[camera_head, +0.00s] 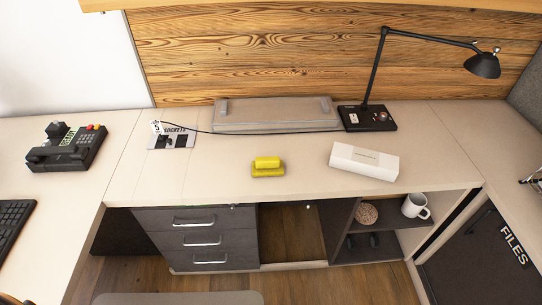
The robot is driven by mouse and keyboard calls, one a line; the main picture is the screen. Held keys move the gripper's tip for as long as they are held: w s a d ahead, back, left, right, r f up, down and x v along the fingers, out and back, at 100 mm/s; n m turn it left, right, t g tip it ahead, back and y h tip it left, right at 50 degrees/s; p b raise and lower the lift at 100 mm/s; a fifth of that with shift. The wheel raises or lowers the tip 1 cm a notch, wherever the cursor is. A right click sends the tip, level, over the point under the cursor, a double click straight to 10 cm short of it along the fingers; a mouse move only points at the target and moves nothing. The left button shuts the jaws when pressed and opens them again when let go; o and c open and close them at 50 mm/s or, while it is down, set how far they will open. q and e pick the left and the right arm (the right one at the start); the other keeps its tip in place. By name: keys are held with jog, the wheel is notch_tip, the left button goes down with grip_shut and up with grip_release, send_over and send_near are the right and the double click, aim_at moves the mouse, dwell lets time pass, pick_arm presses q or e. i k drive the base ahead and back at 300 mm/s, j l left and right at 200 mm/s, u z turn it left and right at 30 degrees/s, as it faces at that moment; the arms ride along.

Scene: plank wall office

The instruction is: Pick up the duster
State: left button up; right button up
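The duster looks to be the small yellow block (268,167) with a raised, rounded top. It rests on the pale desk top (220,178), a little behind the front edge and near the middle of the view. Nothing covers it, and the desk around it is bare. Neither of my grippers shows in the head view.
A white box (364,161) lies right of the duster. Behind are a long grey case (275,114), a black lamp (368,118) with its cable, and a socket panel (171,140). A black telephone (67,148) stands left. Drawers (198,238) and shelves are below.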

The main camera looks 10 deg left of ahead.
aim_at(263, 166)
jog(key=i+l+u, duration=0.15)
jog(key=i+l, duration=0.15)
jog(key=i+l+u, duration=0.35)
jog(key=i+l, duration=0.15)
jog(key=l, duration=0.25)
jog(key=i+l+u, duration=0.15)
jog(key=l, duration=0.3)
jog(key=i, duration=0.1)
